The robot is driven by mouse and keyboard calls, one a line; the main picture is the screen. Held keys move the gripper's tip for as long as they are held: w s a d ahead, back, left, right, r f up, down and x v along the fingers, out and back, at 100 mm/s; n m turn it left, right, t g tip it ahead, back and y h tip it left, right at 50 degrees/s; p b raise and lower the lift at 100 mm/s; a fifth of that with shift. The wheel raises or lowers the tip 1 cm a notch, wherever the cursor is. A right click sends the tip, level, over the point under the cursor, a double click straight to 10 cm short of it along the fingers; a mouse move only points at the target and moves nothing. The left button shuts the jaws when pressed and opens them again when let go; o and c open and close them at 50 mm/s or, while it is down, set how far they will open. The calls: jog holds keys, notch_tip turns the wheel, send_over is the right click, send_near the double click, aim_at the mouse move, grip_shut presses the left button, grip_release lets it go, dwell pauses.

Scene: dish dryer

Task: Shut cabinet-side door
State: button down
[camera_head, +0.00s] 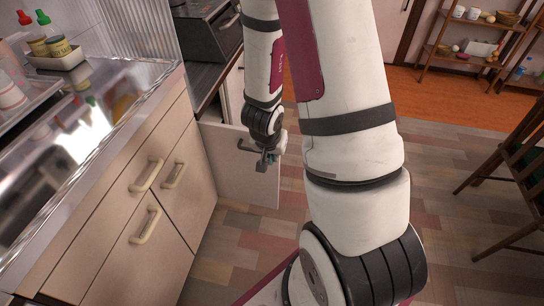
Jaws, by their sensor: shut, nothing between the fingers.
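A pale cabinet-side door (237,180) stands open, sticking out into the room past the end of the counter cabinets. A dark bar handle (245,148) shows near its top. My gripper (262,165) hangs at the upper right part of the door, close to the handle. It is shut and empty. Whether it touches the door cannot be told from this view. My gripper and wrist hide the door's upper right part.
Counter cabinets with cream handles (147,174) stand at the left, under a shiny metal worktop (110,102). A dark oven-like appliance (209,37) stands behind the door. A wooden chair (512,180) is at the right. The floor between is clear.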

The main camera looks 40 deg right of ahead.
jog(key=w+d+f+b, duration=0.3)
jog(key=w+d+f, duration=0.1)
jog(key=d+f, duration=0.1)
jog(key=shift+x, duration=0.85)
jog(key=shift+s, duration=0.25)
